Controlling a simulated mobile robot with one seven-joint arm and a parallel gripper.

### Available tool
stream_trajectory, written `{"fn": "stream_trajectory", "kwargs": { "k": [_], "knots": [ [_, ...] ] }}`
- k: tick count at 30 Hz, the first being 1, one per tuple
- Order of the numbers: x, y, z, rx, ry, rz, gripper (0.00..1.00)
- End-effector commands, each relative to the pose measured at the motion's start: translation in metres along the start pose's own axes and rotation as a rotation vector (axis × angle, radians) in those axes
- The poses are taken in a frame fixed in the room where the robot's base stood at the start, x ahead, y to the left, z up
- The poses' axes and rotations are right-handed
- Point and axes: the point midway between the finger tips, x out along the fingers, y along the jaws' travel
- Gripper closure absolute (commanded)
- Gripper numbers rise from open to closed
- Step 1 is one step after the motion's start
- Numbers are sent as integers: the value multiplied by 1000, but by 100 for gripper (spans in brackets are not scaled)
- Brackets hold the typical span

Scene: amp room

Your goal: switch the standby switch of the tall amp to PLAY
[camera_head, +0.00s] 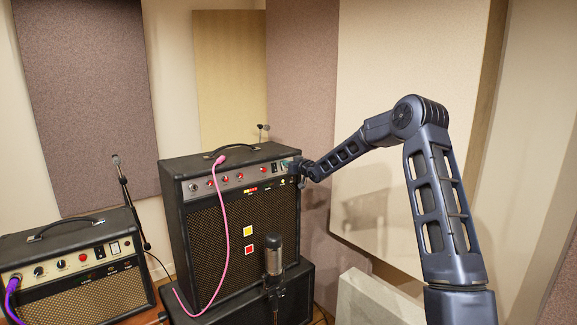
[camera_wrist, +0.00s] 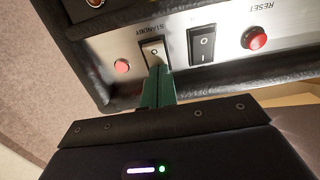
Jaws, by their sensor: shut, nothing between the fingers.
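The tall amp (camera_head: 196,215) stands on a black cabinet, with a silver control panel along its upper front. My gripper (camera_head: 290,168) is at the right end of that panel. In the wrist view, the panel appears upside down. The standby switch (camera_wrist: 153,50) is a pale rocker in a dark frame under the label STANDBY. My gripper's green fingers (camera_wrist: 160,75) are shut, with nothing between them. Their tips are at the edge of this switch and overlap it in the picture; I cannot tell whether they touch. The PLAY marking is not readable.
Beside the switch are a black rocker (camera_wrist: 201,44), a red RESET button (camera_wrist: 254,38) and a red lamp (camera_wrist: 122,66). A pink cable (camera_head: 218,200) hangs down the front. A microphone (camera_head: 273,262) stands before the amp. A smaller amp (camera_head: 75,270) is at left.

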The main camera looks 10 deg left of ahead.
Motion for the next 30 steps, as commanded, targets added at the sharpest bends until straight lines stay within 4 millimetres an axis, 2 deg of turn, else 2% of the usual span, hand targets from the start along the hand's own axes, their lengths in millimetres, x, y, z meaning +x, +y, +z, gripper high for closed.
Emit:
{"fn": "stream_trajectory", "kwargs": {
  "k": [7,11,30],
  "knots": [
    [-1,0,0,0,0,0,100],
    [-10,0,-3,-1,1,0,100],
    [-114,0,-29,-1,1,2,100]
  ]
}}
